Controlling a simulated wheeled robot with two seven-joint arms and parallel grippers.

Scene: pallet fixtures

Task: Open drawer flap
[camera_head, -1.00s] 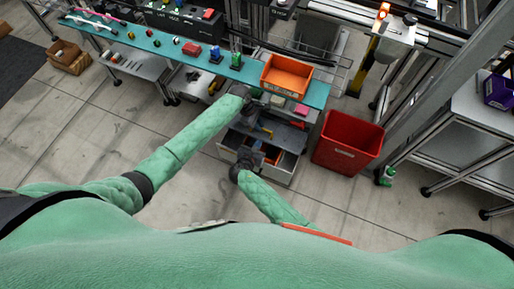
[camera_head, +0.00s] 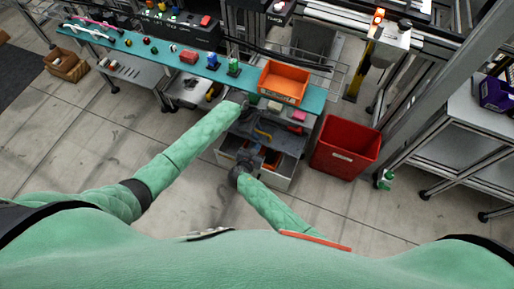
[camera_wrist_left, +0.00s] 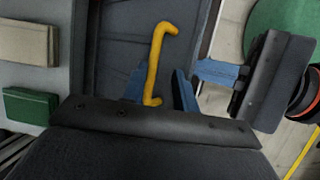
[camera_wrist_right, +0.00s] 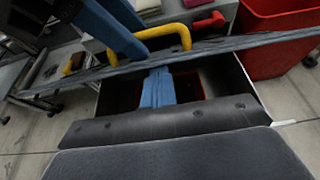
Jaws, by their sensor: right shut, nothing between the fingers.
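A grey drawer unit (camera_head: 283,170) stands under the teal bench, its lower compartment open at the top. A yellow bent handle (camera_wrist_left: 157,58) lies on a dark panel; it also shows in the right wrist view (camera_wrist_right: 165,35). My left gripper (camera_wrist_left: 160,88) is open, its blue fingers either side of the handle's lower end; contact is unclear. My right gripper (camera_wrist_right: 157,88) is shut and empty. Its fingertips reach over the open compartment, close to a grey-blue edge (camera_wrist_right: 215,47) below the handle. In the head view the right gripper (camera_head: 247,158) sits just below the left gripper (camera_head: 244,104).
An orange bin (camera_head: 284,83) stands on the teal bench (camera_head: 150,47) above the drawers. A red bin (camera_head: 345,146) stands on the floor right of the unit. A green bottle (camera_head: 386,178) stands beside it. Floor in front of the bench is clear.

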